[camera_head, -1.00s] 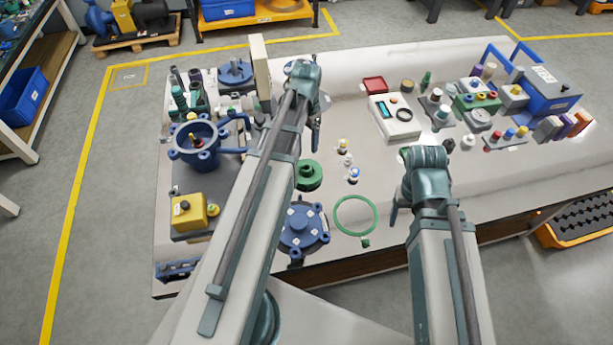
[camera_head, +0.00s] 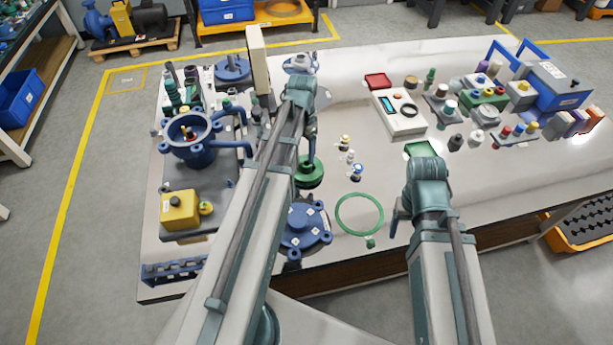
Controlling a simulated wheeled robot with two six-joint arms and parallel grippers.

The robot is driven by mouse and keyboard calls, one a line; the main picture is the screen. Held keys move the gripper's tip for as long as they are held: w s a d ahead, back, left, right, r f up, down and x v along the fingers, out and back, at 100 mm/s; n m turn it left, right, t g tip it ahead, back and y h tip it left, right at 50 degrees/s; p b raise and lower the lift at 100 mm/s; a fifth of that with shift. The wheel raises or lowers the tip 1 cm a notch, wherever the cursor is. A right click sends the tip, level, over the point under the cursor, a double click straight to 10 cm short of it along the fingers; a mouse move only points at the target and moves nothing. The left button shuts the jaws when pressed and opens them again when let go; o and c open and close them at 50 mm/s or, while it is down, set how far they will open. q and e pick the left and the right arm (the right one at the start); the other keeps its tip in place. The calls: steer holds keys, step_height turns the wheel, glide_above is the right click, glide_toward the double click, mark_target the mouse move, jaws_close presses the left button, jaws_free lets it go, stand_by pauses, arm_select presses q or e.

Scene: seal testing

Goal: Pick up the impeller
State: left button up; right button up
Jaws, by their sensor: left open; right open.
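A green round part with a raised hub, which looks like the impeller (camera_head: 311,174), lies on the white workbench (camera_head: 345,275) near the middle. My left gripper (camera_head: 309,145) points down just above its hub. The jaws are open, though small and partly hidden by the wrist; I cannot tell whether they surround the hub. My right gripper (camera_head: 395,222) is open and empty over the front of the bench, mostly hidden behind its wrist.
A blue pump housing (camera_head: 194,153) stands at left by a yellow box (camera_head: 180,211). A blue cover (camera_head: 303,232) lies in front of the impeller. A green ring (camera_head: 340,222), small fittings (camera_head: 357,173) and a white meter (camera_head: 400,116) lie to the right.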

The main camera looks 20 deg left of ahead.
mark_target(305, 161)
arm_select(q)
steer(key=shift+f, duration=0.3)
steer(key=f+b, duration=0.5)
steer(key=shift+d+f, duration=0.1)
steer(key=shift+d, duration=0.25)
jaws_close()
